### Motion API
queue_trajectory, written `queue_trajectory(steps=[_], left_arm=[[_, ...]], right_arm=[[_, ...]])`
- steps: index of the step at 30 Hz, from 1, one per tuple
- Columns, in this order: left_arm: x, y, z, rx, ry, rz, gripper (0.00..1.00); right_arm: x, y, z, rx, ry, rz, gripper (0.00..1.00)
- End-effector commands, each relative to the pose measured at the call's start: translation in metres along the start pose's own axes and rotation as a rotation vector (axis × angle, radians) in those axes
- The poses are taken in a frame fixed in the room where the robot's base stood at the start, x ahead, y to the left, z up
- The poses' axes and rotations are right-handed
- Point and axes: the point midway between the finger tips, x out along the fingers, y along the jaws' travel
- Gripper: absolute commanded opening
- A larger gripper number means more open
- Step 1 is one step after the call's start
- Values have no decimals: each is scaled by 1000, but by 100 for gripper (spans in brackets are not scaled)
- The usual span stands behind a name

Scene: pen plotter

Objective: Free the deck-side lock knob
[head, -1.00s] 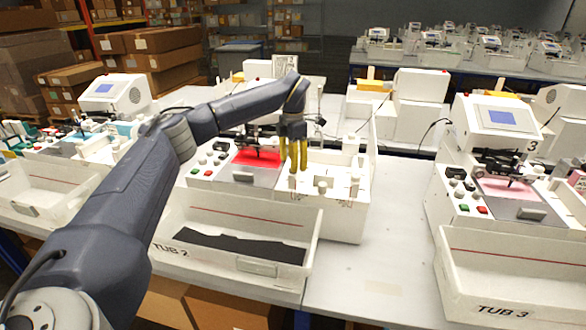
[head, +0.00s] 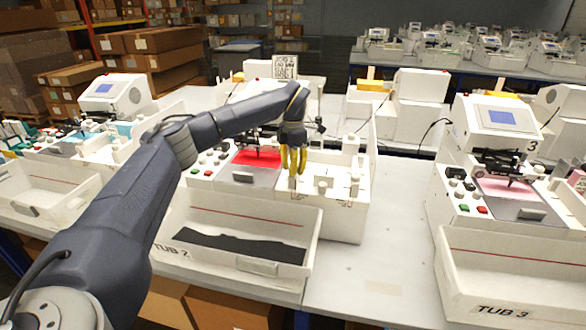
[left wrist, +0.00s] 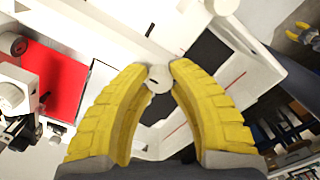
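A round white knob (left wrist: 158,79) with a dark mark on its face sits between my left fingertips in the left wrist view. I take it as the deck-side lock knob of the middle plotter. My left gripper (left wrist: 158,70) has its yellow fingers bowed inward, with a tip against each side of the knob. In the head view my left gripper (head: 293,170) reaches down to the right of the plotter's red bed (head: 256,157); the knob is hardly visible there. My right gripper (left wrist: 302,33) shows small at the top right of the left wrist view, its yellow fingers apart.
A white tub (head: 185,254) marked TUB 2 stands in front of the middle plotter, with a dark piece in it. Another plotter with TUB 3 (head: 540,272) stands to the right. A bare strip of table (head: 390,240) lies between them. White posts (head: 350,145) rise right of my left gripper.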

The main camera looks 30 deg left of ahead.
Motion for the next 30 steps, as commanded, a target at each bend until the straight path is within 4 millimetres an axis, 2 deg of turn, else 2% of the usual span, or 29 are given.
queue_trajectory(steps=[1,4,17,30], left_arm=[[0,0,0,0,0,0,10],[0,0,0,0,0,0,0],[0,0,-1,-54,2,-2,0],[0,0,-1,-411,2,-1,0]], right_arm=[[0,0,0,0,0,0,44],[0,0,0,0,0,0,44],[0,0,0,0,0,0,44],[0,0,0,0,0,0,44]])
